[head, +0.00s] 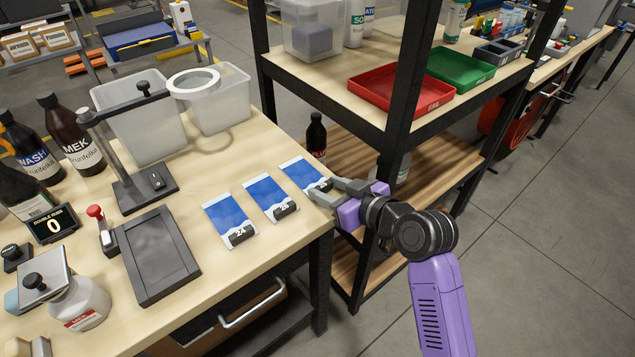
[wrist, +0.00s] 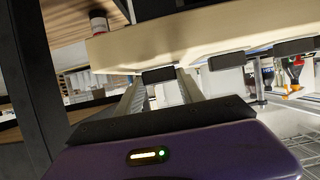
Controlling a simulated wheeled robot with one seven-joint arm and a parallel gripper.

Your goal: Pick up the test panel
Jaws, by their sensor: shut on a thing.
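Three flat blue-and-white panels lie in a row near the right edge of the wooden table. My gripper (head: 324,190) reaches in from the right and is shut on this panel's near end. In the wrist view, a black tab (wrist: 158,75) sits between the tips of my gripper (wrist: 160,82); the panel's sheet is hidden there.
The table (head: 270,255) ends just beside the panels. A dark post (head: 411,75) of a shelf rack stands close behind my gripper. A dark frame (head: 155,254) and a clamp stand (head: 145,188) are to the left. A dark bottle (head: 316,137) stands on the lower shelf.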

